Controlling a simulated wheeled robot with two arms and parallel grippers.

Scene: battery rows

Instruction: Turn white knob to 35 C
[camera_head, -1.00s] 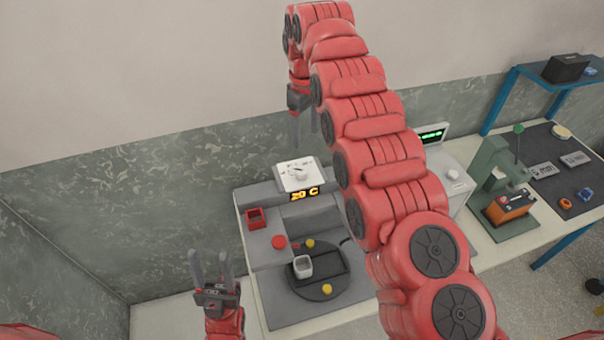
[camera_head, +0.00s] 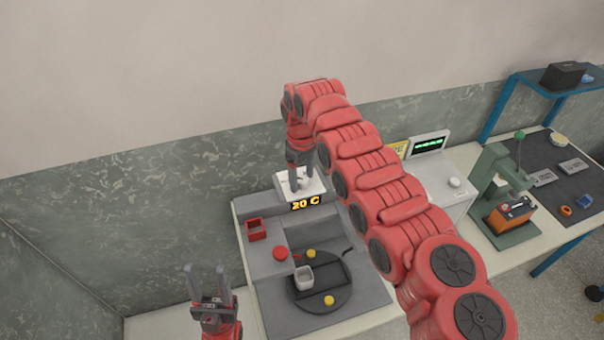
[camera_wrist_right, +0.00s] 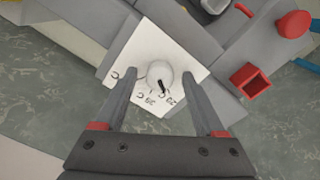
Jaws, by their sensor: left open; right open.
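The white knob (camera_wrist_right: 158,73) sits on a white dial plate (camera_wrist_right: 141,50) in the right wrist view. Its dark pointer mark faces the bottom of that view, slightly right, among printed temperature labels too small to read surely. The orange display (camera_head: 306,203) below the plate reads 20 C. My right gripper (camera_head: 300,187) is open and points down at the plate; its fingers (camera_wrist_right: 159,78) stand on either side of the knob, with a gap visible on both sides. In the head view the fingers partly hide the knob. My left gripper (camera_head: 207,285) is open and empty at the lower left.
A green press (camera_head: 494,190) stands to the right. The wall lies close behind the dial.

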